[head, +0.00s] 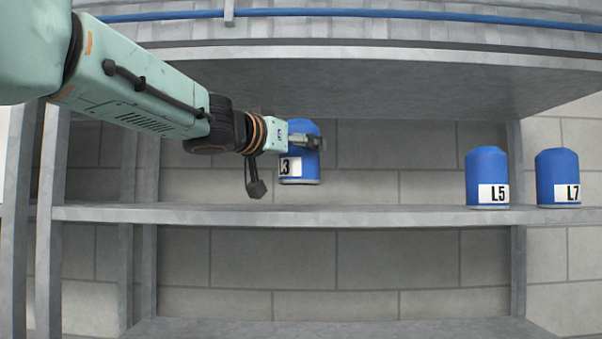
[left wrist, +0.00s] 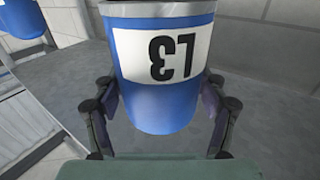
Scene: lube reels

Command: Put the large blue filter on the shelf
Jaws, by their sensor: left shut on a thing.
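The large blue filter labelled L3 (head: 302,173) is upright in the middle of the shelving, and its base appears a little above the shelf board (head: 380,214). My left gripper (head: 308,142) reaches in from the left and is shut on this filter. In the left wrist view the filter (left wrist: 160,108) sits between the two fingers of my left gripper (left wrist: 158,118), with its label upside down in the picture. The fingers hide part of its side in the head view. My right gripper is not in view.
Blue filters L5 (head: 487,170) and L7 (head: 558,170) stand on the same board at the right. The board is clear between L3 and L5. An upper shelf (head: 400,80) hangs overhead, and grey posts (head: 49,220) stand at the left. A lower board (head: 330,330) is empty.

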